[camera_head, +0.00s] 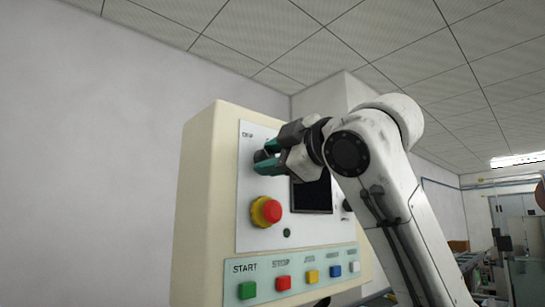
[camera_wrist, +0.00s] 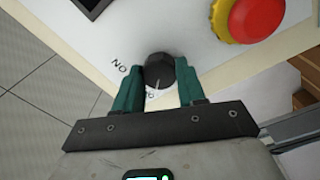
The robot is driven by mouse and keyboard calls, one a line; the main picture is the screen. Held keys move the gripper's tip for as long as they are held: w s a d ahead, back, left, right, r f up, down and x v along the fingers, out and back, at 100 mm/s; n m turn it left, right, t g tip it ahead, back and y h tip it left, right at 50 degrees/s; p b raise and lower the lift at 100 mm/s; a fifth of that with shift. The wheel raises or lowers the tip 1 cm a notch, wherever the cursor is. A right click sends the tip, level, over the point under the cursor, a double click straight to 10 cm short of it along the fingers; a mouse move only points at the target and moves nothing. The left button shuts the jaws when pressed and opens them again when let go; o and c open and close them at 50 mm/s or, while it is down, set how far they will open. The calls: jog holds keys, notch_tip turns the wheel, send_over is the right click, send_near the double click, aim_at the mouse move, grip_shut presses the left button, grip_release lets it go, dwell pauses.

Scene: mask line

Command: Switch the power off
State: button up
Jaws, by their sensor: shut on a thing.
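A black rotary knob (camera_wrist: 158,68) with a pale pointer line sits on the white face of the control panel (camera_head: 248,225). In the wrist view it lies between the two green fingers of my gripper (camera_wrist: 160,84), which are shut on it. The upside-down label ON shows beside the knob, and another label is partly hidden by the fingers. In the head view my gripper (camera_head: 267,157) is at the panel's upper left, and the fingers cover part of the knob.
A red emergency button with a yellow collar (camera_head: 267,211) sits below the knob. A dark screen (camera_head: 313,193) is to the right, partly behind my arm. Several coloured buttons, including a green START button (camera_head: 247,290), line the lower strip. Open room lies at the far right.

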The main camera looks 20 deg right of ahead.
jog(key=o, duration=1.1)
jog(key=shift+c, duration=0.2)
jog(key=b+v, duration=0.3)
jog(key=v, duration=0.7)
jog(key=shift+s, duration=0.4)
jog(key=shift+d, duration=0.1)
